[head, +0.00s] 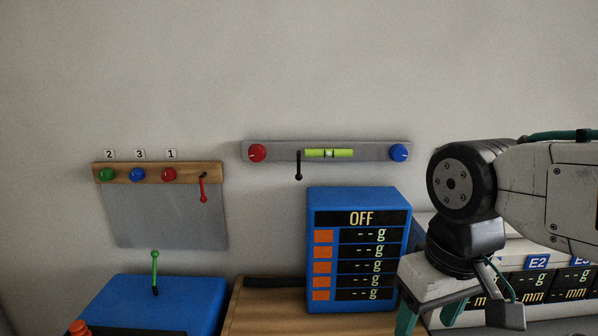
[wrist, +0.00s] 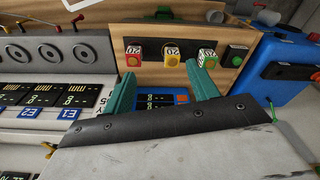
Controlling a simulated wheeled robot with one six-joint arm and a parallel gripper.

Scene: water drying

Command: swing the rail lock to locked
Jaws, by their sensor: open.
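Two rails on the wall carry small levers, and I cannot tell for certain which one is the rail lock. A grey rail (head: 375,147) with a spirit level has a black lever (head: 298,168) hanging straight down. A wooden rail (head: 128,173) to its left has a red lever (head: 203,188), also hanging down. No lock markings are readable. My gripper (head: 428,320) is at the lower right in the head view, apart from both rails. In the wrist view my gripper (wrist: 162,82) shows two teal fingers spread apart with nothing held between them. Neither wall rail is clearly identifiable there.
A blue display box (head: 358,250) reading OFF stands below the grey rail. A blue box (head: 185,297) with a green lever (head: 155,270) is at lower left. In the wrist view, a wooden panel (wrist: 180,35) with several buttons lies beyond my fingers. The wall above is clear.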

